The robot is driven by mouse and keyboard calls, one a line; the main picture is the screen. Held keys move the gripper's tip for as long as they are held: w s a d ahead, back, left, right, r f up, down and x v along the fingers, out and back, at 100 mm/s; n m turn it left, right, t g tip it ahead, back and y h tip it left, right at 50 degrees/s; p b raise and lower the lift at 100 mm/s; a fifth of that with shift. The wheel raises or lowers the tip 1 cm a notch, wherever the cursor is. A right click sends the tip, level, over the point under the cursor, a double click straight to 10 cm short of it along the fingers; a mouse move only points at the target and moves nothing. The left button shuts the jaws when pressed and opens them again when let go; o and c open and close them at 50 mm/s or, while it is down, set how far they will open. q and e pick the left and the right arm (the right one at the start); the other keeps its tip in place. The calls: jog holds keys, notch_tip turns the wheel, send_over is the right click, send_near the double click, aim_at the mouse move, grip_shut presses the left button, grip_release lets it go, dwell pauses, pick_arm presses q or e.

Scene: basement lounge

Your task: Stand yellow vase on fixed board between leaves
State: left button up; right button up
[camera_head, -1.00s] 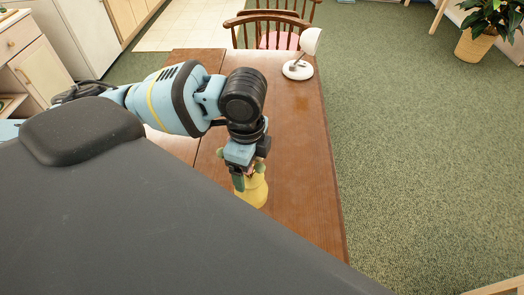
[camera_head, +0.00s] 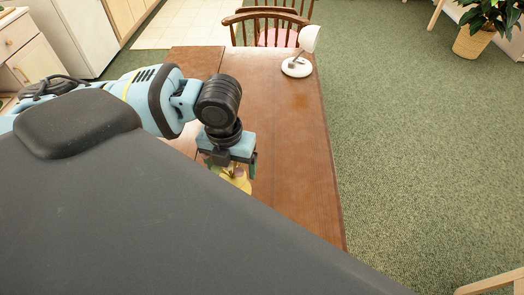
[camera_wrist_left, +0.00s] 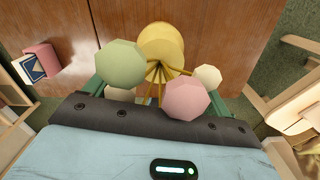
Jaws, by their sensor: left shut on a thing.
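The yellow vase (camera_head: 242,184) is partly hidden under my left gripper (camera_head: 231,164) and by my dark body in the head view. In the left wrist view, the vase (camera_wrist_left: 162,40) shows beyond round green, pink and cream flower heads on thin stems. My left gripper (camera_wrist_left: 158,92) is shut on the vase; the flowers hide the grip itself. The brown wooden table (camera_head: 285,130) lies below. A seam between its boards runs just left of the gripper. I cannot tell whether the vase touches the wood. My right gripper is not in view.
A white lamp (camera_head: 299,62) stands at the table's far right corner. A wooden chair (camera_head: 266,22) is at the far end. Pink and blue books (camera_wrist_left: 40,62) show at left in the wrist view. The tabletop right of my gripper is clear.

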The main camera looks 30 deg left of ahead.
pick_arm(q)
jog(key=shift+s+a+m, duration=0.2)
jog(key=shift+m, duration=0.8)
jog(key=w+a+f, duration=0.1)
jog(key=w, duration=1.4)
jog(key=shift+a+f+b, duration=0.15)
jog(key=shift+f+b, duration=0.1)
jog(key=shift+b, duration=0.1)
jog(key=shift+w, duration=0.2)
jog(key=shift+w+f, duration=0.15)
jog(key=shift+f, duration=0.75)
jog(key=shift+w+f, duration=0.15)
jog(key=shift+f, duration=0.7)
